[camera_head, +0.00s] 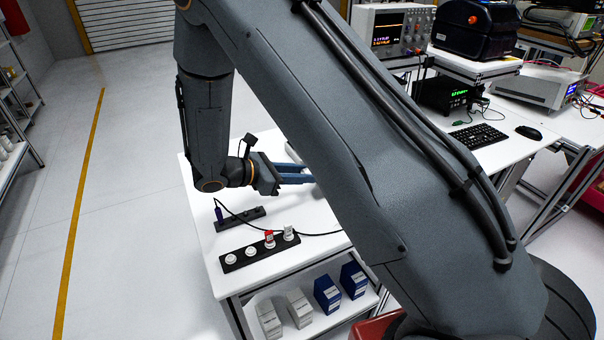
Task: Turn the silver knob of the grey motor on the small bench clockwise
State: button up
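The small white bench (208,205) stands at the centre, partly covered by my arm. My gripper (308,174) is low over its far part, with two blue fingers pointing right. A narrow gap seems to show between the fingers, but their tips run up to my upper arm, which hides what lies there. I cannot tell whether they hold anything. A pale grey edge (292,150) shows just behind the fingers; I cannot tell whether it is the grey motor. The silver knob is not visible.
On the bench lie a black strip with white and red plugs (260,250), a smaller dark strip (240,218) and a black cable. Blue and white boxes (327,293) stand on its lower shelf. A desk with instruments and a keyboard (478,137) is at right. The left floor is clear.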

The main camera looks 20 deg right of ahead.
jog(key=shift+c, duration=0.5)
jog(key=shift+m+t+b, duration=0.4)
jog(key=shift+m+b, duration=0.05)
jog(key=shift+m, duration=0.15)
jog(key=o, duration=1.1)
jog(key=shift+c, duration=0.2)
jog(key=b+v, duration=0.2)
jog(key=v, duration=0.6)
jog(key=shift+b, duration=0.3)
jog(key=shift+d+r, duration=0.1)
